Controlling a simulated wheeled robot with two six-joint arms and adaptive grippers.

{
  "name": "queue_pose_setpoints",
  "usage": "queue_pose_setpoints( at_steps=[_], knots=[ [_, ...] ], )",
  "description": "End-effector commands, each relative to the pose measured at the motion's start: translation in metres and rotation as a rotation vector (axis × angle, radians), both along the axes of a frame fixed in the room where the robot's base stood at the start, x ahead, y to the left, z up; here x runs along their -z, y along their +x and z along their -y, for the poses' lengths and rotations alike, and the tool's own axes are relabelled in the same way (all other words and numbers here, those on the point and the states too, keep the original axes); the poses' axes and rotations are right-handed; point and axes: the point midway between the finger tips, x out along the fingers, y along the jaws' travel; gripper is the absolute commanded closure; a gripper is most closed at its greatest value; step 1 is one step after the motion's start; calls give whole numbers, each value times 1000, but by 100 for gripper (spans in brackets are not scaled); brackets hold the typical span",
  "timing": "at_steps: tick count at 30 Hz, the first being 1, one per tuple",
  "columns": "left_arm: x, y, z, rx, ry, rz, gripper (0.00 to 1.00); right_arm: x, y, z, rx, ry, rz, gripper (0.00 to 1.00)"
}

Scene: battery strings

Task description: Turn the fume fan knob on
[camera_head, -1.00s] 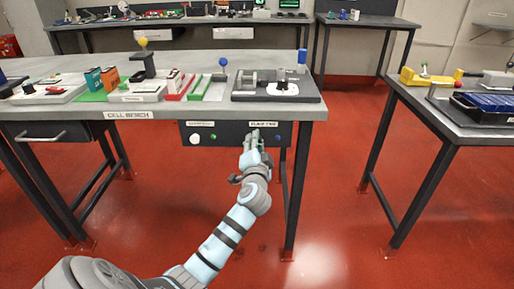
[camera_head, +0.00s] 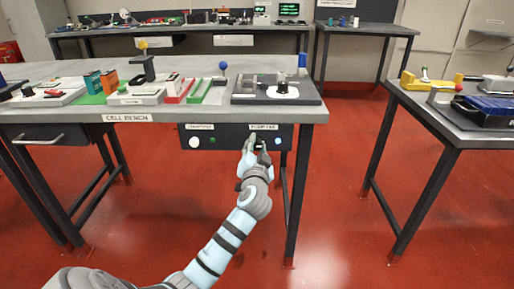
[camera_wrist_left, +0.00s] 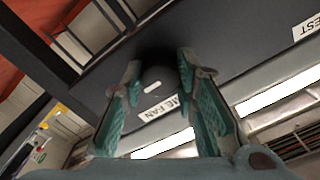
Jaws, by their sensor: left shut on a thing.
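The fume fan knob (camera_wrist_left: 153,76) is dark and round with a short white mark, and it sits between the two teal fingers of my left gripper (camera_wrist_left: 156,92) in the left wrist view. The fingers are closed on its sides. In the head view my left gripper (camera_head: 255,145) is at the dark control panel (camera_head: 228,143) under the bench top, just below the fume fan label (camera_head: 264,127). The gripper hides most of the knob there. My right gripper is not in view.
The cell bench (camera_head: 317,115) carries several devices above the panel. Another table (camera_head: 450,130) stands at the right, with open red floor between.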

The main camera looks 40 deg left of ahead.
Motion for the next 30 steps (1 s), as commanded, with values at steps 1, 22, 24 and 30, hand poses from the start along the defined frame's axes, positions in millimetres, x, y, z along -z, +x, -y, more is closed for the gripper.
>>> queue_pose_setpoints(
  at_steps=[1, 22, 24, 30],
  knots=[
    [2, 0, 1, 1, -6, -3, 100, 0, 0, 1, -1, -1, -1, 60],
    [2, -22, 18, 2, -3, -1, 53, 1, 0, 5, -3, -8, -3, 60],
    [2, -38, 30, 3, -4, -1, 53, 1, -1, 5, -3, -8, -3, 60],
    [2, -79, 62, 2, -8, -2, 53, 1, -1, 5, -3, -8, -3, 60]
  ],
)
